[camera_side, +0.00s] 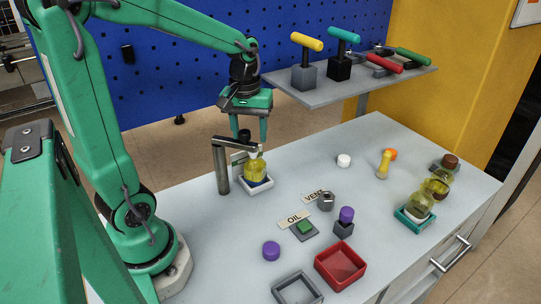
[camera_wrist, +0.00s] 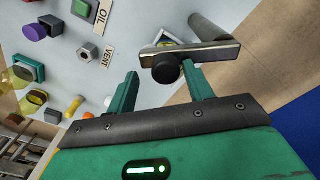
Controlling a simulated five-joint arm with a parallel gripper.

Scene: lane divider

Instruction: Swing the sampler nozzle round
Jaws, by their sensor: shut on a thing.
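The sampler nozzle is a grey metal swing arm (camera_side: 232,143) on an upright post (camera_side: 221,172); its bar also shows in the wrist view (camera_wrist: 205,53). A black knob (camera_wrist: 167,69) stands on the bar near its free end. My gripper (camera_side: 249,138) points down over that end, its green fingers either side of the knob, shut on it; the fingers show in the wrist view (camera_wrist: 162,85). Below the free end, a flask of yellow liquid (camera_side: 256,171) stands on a white square base (camera_side: 257,187). The nozzle's outlet is partly hidden by the fingers.
OIL (camera_side: 293,219) and VENT (camera_side: 314,196) labels, a green button (camera_side: 304,227) and a hex fitting (camera_side: 326,201) lie to the right. A red tray (camera_side: 341,264) is in front. Several T-handled tools rest on a raised shelf (camera_side: 330,92) behind.

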